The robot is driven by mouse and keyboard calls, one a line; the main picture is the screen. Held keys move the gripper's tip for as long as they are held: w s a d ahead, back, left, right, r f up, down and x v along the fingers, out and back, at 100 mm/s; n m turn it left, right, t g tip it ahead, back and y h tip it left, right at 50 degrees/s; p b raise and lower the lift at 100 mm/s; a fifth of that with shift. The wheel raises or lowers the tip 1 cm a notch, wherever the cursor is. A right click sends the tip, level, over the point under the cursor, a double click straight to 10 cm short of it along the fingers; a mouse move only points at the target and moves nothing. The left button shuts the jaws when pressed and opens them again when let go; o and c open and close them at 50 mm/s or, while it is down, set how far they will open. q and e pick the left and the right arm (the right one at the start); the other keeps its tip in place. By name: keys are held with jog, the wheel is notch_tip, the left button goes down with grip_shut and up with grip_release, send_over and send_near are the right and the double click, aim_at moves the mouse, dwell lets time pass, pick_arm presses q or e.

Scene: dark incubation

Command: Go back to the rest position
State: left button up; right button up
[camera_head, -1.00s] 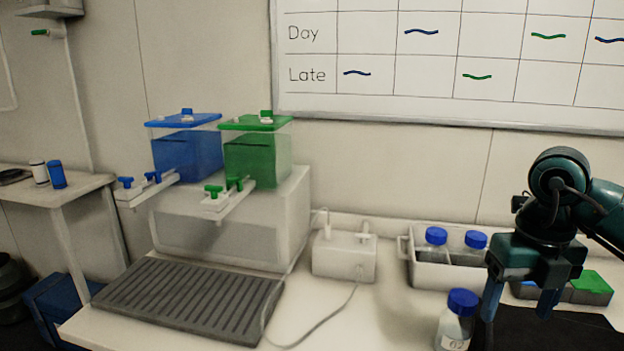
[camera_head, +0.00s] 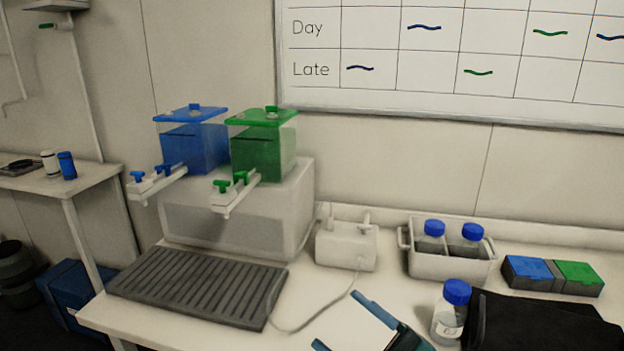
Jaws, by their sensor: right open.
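My right gripper (camera_head: 338,320) shows at the bottom edge, in the middle. Its two blue fingers are spread apart and point up and to the left, with nothing held between them. Only the fingers and part of the dark teal hand are in the picture; the rest of the arm is cut off. A clear bottle with a blue cap (camera_head: 451,312) stands upright on the bench just right of the hand. My left gripper is not in view.
A white carrier (camera_head: 440,266) holds two blue-capped bottles. A ridged grey tray (camera_head: 195,287), a white cabled device (camera_head: 346,248) and blue (camera_head: 192,146) and green (camera_head: 262,150) tanks stand left.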

jog(key=d+f+m+t+h, duration=0.5)
jog(key=f+m+h, duration=0.6)
jog(key=m, duration=0.1)
jog(key=s+d+f+m+g+h, duration=0.2)
jog(key=s+f+g, duration=0.1)
jog(key=s+f, duration=0.2)
jog(key=s+d+f+m+g+h+p, duration=0.1)
jog(key=s+d+f+m+g+h, duration=0.1)
jog(key=s+f, duration=0.4)
notch_tip(320, 180, down, 4)
jog(key=shift+s+r+m+g+h, duration=0.15)
jog(key=shift+r+m+g+h, duration=0.1)
jog(key=shift+m+g+h, duration=0.4)
